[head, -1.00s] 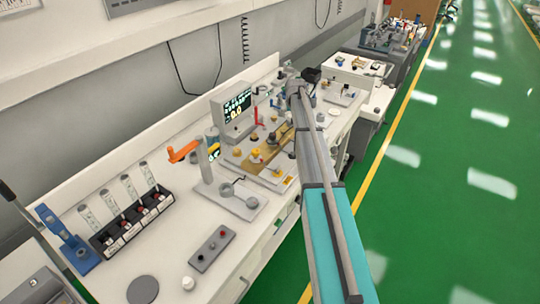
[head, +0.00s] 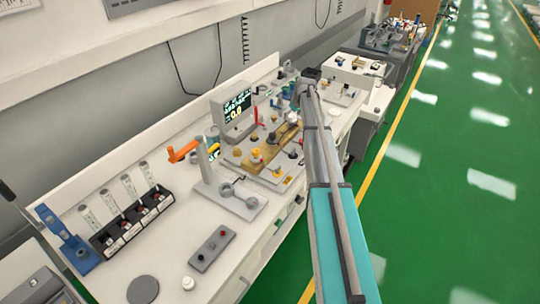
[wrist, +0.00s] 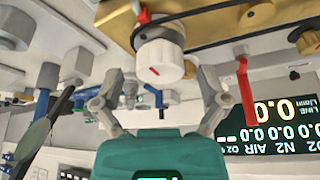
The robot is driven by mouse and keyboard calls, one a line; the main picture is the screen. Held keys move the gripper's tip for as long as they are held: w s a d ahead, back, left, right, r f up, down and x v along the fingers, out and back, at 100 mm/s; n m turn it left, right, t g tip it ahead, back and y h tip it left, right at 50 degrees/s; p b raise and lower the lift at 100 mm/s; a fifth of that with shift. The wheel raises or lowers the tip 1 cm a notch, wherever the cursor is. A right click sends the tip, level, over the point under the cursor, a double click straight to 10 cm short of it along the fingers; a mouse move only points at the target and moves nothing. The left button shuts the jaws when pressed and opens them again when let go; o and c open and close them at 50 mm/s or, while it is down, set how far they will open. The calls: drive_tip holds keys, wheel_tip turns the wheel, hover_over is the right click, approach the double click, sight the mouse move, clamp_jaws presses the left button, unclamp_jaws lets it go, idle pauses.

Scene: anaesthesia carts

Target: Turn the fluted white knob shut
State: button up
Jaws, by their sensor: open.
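The fluted white knob (wrist: 158,60) has a red mark on its face and sits on a brass block (wrist: 200,24) in the upper middle of the wrist view. My gripper (wrist: 160,76) is open, with one grey finger toward each side of the knob. The fingers look apart from it, and the gap in depth is hard to tell. In the head view the brass block (head: 250,164) lies on the cart beside my arm. I cannot pick out the knob there, and my gripper is hidden behind my arm.
A red lever (wrist: 245,88) and a lit display (wrist: 272,126) stand to the right in the wrist view. Blue fittings (wrist: 48,76) are at left. In the head view, an orange-handled stand (head: 203,180) stands nearer on the cart. The green floor at right is clear.

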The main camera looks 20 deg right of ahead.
drive_tip(key=n+y, duration=0.1)
drive_tip(key=n, duration=0.1)
drive_tip(key=shift+n, duration=0.4)
drive_tip(key=w+p+v, duration=0.1)
drive_tip(key=p+v, duration=1.2)
drive_tip(key=v, duration=0.1)
drive_tip(key=s+a+f+m+g+b, duration=0.1)
drive_tip(key=s+a+f+b, duration=0.2)
drive_tip(key=s+a, duration=0.8)
drive_tip(key=s+a+f+m+g+h+b, duration=0.1)
drive_tip(key=s+a+f+b, duration=0.3)
drive_tip(key=s+a, duration=0.6)
drive_tip(key=shift+s+a+f+m+g+b, duration=0.3)
drive_tip(key=shift+s+a+f+m+g, duration=0.1)
drive_tip(key=shift+s+f+m+g, duration=0.3)
drive_tip(key=s+a+m, duration=0.1)
drive_tip(key=s+a, duration=0.2)
drive_tip(key=s, duration=0.4)
drive_tip(key=s+a+m+g+h, duration=0.1)
drive_tip(key=s+a, duration=0.3)
drive_tip(key=s, duration=0.4)
drive_tip(key=shift+f, duration=0.15)
idle(1.5)
